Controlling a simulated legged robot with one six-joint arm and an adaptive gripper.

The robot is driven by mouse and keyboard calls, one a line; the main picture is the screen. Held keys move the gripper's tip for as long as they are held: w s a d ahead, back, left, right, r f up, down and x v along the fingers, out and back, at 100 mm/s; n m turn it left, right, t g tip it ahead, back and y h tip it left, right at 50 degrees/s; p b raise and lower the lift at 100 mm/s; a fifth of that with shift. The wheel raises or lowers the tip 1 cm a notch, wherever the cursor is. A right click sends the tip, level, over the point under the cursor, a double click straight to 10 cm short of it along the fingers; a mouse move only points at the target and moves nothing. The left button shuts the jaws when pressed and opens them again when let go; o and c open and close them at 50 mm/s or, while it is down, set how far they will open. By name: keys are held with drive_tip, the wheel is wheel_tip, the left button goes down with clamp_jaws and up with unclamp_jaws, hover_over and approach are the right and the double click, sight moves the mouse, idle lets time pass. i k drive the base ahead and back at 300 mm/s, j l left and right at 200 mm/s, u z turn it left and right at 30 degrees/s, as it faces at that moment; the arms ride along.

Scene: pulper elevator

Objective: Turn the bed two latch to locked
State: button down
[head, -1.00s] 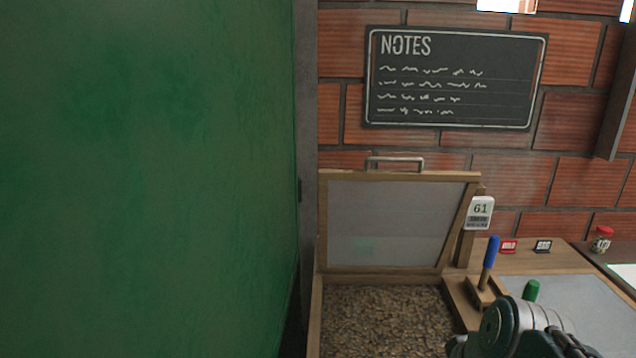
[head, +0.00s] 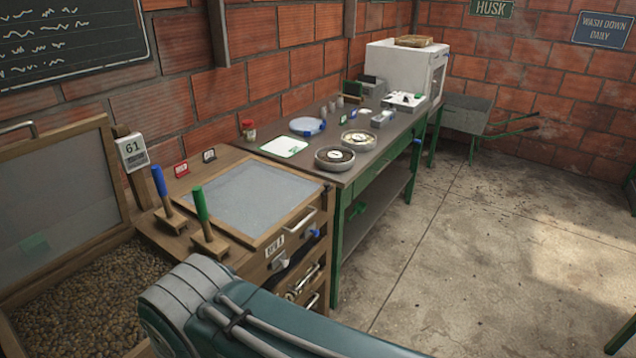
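A wooden bed with a grey mesh lid (head: 255,197) stands left of centre in the head view, its lid shut. On its front face are a small white label (head: 274,245), too small to read surely, and a small pale fitting (head: 280,263) below it, which may be the latch. I cannot tell its setting. A metal handle (head: 300,222) and a blue knob (head: 313,233) are further right on the front. Only a link of my arm shows at the bottom; my gripper is out of view.
Blue (head: 159,180) and green (head: 199,203) levers stand on the left of the bed. An open bed of beans (head: 80,285) lies further left. A green-legged table (head: 375,150) with dishes adjoins on the right. The concrete floor (head: 480,240) is clear.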

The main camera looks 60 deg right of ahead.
sight(327, 185)
drive_tip(key=k+l+z, duration=0.15)
drive_tip(key=l+z, duration=0.25)
drive_tip(key=k+l+z, duration=0.15)
drive_tip(key=z, duration=1.05)
drive_tip(key=i+l+u, duration=0.15)
drive_tip(key=l, duration=0.2)
drive_tip(key=i+l+u, duration=0.15)
drive_tip(key=l, duration=0.15)
drive_tip(key=k, duration=0.05)
